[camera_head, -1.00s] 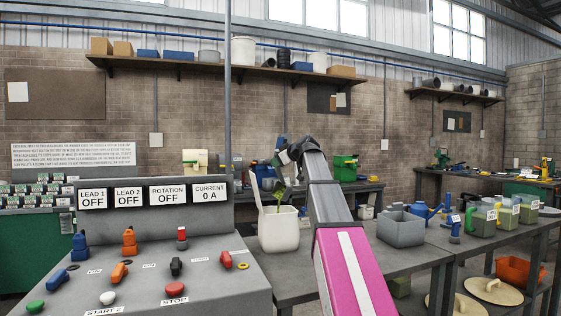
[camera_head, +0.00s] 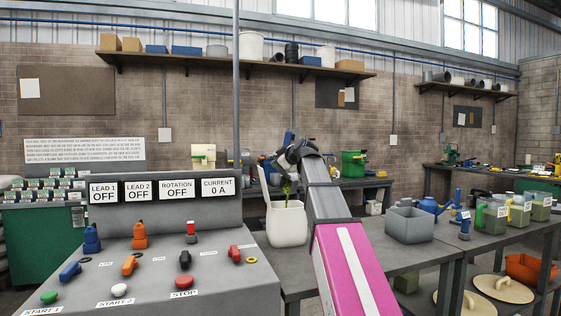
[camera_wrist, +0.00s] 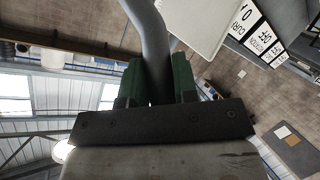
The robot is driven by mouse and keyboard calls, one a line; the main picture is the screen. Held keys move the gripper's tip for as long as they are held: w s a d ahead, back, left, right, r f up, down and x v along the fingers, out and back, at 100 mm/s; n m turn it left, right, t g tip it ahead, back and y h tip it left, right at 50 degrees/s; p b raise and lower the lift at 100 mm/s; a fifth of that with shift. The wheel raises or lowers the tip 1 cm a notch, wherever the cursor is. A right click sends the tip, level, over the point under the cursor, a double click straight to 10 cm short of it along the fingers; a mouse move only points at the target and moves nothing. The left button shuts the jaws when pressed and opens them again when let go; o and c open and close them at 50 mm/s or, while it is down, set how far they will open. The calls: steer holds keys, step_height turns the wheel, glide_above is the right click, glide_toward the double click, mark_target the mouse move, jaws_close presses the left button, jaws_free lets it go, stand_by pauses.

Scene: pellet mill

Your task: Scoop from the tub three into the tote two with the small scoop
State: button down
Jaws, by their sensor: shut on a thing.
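My gripper (camera_head: 288,184) is at the end of my arm, pointing down over the mouth of a white open container (camera_head: 286,226) on the bench. In the wrist view its green fingers (camera_wrist: 160,82) are shut on a grey curved shaft (camera_wrist: 150,30), which I take to be the small scoop's handle. The scoop's bowl and any load are hidden. A pale wall, probably the white container (camera_wrist: 200,22), shows close beside the shaft. Several clear tubs (camera_head: 493,219) with green contents stand at the right; their labels are too small to read. Which containers are tub three and tote two, I cannot tell.
A control console (camera_head: 160,262) with knobs fills the left front. Pale lids (camera_head: 503,289) and an orange bin (camera_head: 530,268) lie on the lower shelf.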

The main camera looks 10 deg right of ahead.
steer(key=s+a+f+n+t+h, duration=0.1)
steer(key=s+a+f+n+t, duration=0.2)
steer(key=s+a+n, duration=0.1)
steer(key=shift+s+a+n, duration=0.4)
steer(key=shift+a+n, duration=0.3)
steer(key=shift+n, duration=0.5)
steer(key=shift+s, duration=0.1)
stand_by(1.1)
